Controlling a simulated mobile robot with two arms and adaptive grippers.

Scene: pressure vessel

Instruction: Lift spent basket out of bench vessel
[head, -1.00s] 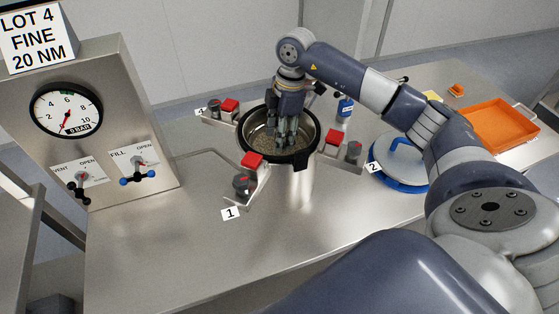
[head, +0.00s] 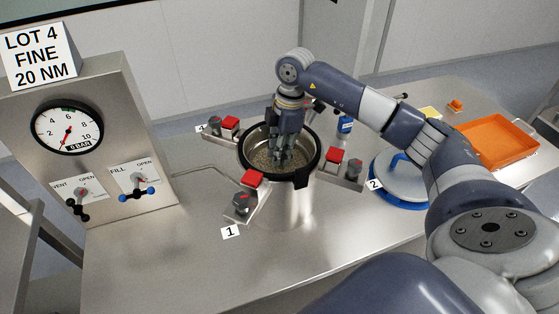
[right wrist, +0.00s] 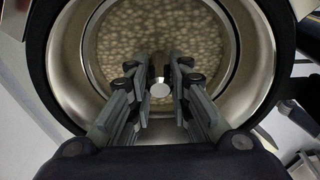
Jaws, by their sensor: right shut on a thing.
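The bench vessel (head: 299,205) is an open steel pot with a black rim, standing mid-bench. The spent basket (head: 262,159) sits inside it, below the rim. In the right wrist view the basket (right wrist: 118,48) shows a round rim and a tan, pebbly fill, with a pale round knob (right wrist: 160,90) at its middle. My right gripper (head: 281,162) reaches straight down into the vessel. In the right wrist view its fingers (right wrist: 160,85) stand on both sides of the knob, shut on the basket's middle. The exact contact is partly hidden. My left gripper is out of view.
Red-topped clamps (head: 253,179) stand around the vessel. A lid (head: 398,180) with a blue edge lies to its right, near an orange tray (head: 497,141) and a blue bottle (head: 345,122). A gauge panel (head: 100,130) stands left. The front bench is clear.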

